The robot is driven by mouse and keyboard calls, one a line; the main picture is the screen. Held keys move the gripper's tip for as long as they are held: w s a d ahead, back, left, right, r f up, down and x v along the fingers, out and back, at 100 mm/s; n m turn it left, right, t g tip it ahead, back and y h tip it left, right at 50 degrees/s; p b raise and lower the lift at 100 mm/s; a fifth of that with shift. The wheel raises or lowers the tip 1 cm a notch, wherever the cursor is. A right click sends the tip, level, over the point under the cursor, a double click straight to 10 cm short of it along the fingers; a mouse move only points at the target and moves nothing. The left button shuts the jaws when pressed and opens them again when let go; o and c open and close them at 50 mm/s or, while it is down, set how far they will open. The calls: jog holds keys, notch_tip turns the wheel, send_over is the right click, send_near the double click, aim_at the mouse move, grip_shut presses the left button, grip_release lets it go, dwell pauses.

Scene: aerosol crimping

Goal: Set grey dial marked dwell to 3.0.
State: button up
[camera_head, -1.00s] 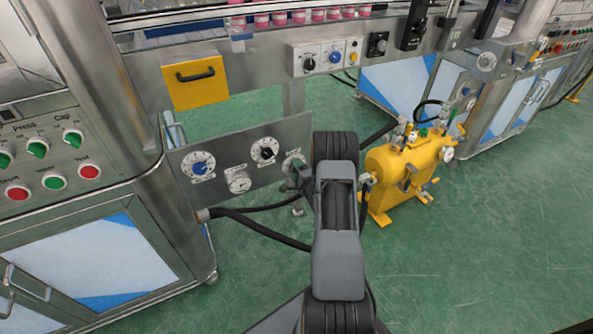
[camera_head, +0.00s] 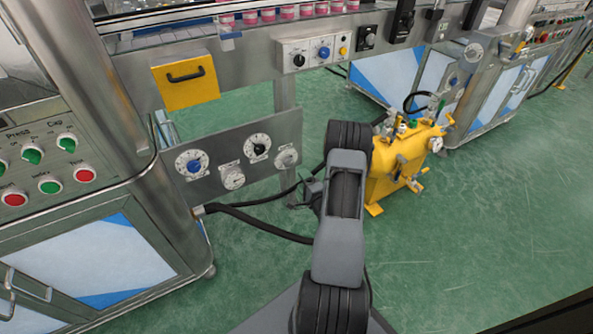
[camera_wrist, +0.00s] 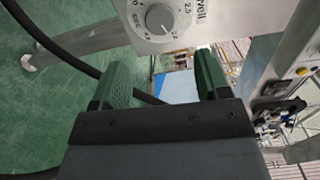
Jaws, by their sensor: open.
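The grey dial (camera_wrist: 160,18) marked dwell is cut off by the top edge of the wrist view. It has a round grey knob on a white scale plate; a 2.0 and the end of its label show, but its exact setting is unclear. In the head view it appears to be the rightmost dial (camera_head: 286,158) on the low steel panel. My gripper (camera_wrist: 160,82) is open and empty, its two green fingers apart and short of the dial. In the head view my gripper (camera_head: 312,191) is small and partly hidden by my arm, right of and below the dial.
The panel also carries a blue-knob dial (camera_head: 193,163), a black-knob dial (camera_head: 258,147) and a pale dial (camera_head: 232,178). A black hose (camera_head: 262,228) runs below. A yellow tank unit (camera_head: 400,165) stands right of my arm. Green floor is open at right.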

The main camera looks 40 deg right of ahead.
jog(key=shift+s+a, duration=0.15)
jog(key=shift+s, duration=0.7)
jog(key=shift+s+a, duration=0.1)
jog(key=shift+s, duration=0.75)
jog(key=w+a+r+n+g+p, duration=0.2)
jog(key=a+r+n+p, duration=0.15)
jog(key=r+p, duration=0.45)
jog(key=w+a+r+n+g+p, duration=0.2)
jog(key=r+n+g+p, duration=0.15)
jog(key=r, duration=0.95)
jog(key=w+a+r+n+g+p, duration=0.2)
jog(key=w+a+r+n+p, duration=0.15)
jog(key=r+p, duration=0.45)
jog(key=s+a+r+n+g+y+p, duration=0.1)
jog(key=s+a+r+n+g+p, duration=0.1)
jog(key=s+a+r, duration=0.3)
jog(key=s+a+r+n+g+y+p, duration=0.1)
jog(key=s+a+r+n+p, duration=0.3)
jog(key=s+r, duration=0.4)
jog(key=s+a+r+n+g+p, duration=0.3)
jog(key=s+a+r, duration=0.3)
jog(key=r, duration=0.6)
jog(key=shift+s+a+n+g+y+p, duration=0.2)
jog(key=shift+a+n+g+y+p, duration=0.2)
jog(key=shift+a+p, duration=0.5)
jog(key=shift+d, duration=0.1)
jog(key=shift+c, duration=0.5)
